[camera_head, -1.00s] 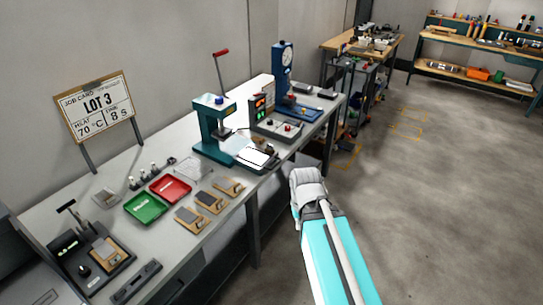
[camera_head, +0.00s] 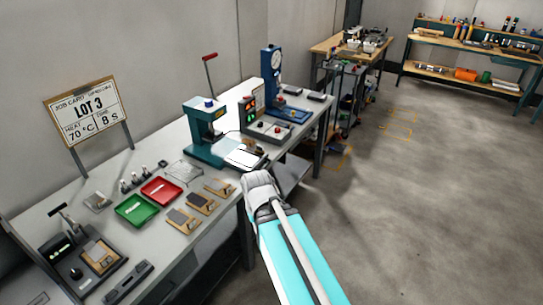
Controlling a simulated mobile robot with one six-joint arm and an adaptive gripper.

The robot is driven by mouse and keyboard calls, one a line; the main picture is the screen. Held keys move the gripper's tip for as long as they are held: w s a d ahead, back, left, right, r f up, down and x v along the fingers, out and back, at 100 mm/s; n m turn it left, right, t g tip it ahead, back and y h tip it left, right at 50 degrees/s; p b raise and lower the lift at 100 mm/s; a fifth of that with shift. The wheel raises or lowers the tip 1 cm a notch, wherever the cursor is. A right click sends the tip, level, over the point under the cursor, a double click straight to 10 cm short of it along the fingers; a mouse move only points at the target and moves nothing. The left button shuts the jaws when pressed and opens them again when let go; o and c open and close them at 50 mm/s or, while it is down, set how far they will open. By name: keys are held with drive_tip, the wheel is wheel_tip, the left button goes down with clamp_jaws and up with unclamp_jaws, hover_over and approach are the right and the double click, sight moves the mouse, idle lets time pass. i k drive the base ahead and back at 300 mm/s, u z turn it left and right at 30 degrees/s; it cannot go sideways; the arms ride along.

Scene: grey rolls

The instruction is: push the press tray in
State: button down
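The teal press (camera_head: 205,118) stands on the grey bench, with a black-edged tray (camera_head: 246,158) sticking out at its front right toward the bench edge. A pale flat piece lies on the tray. My turquoise arm with a grey joint rises from the bottom of the picture and ends just in front of the tray's near side. No gripper fingers can be made out, so contact between my gripper and the tray cannot be judged.
A control box (camera_head: 268,128) stands right of the press. A red tray (camera_head: 160,190), a green tray (camera_head: 137,209) and several tan plates lie to the left. A job card (camera_head: 86,112) reads LOT 3, 70 °C, 8 s. Open floor lies right of the bench.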

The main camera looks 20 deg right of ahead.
sight(248, 160)
drive_tip(key=u, duration=0.1)
drive_tip(key=i, duration=1)
drive_tip(key=z, duration=0.1)
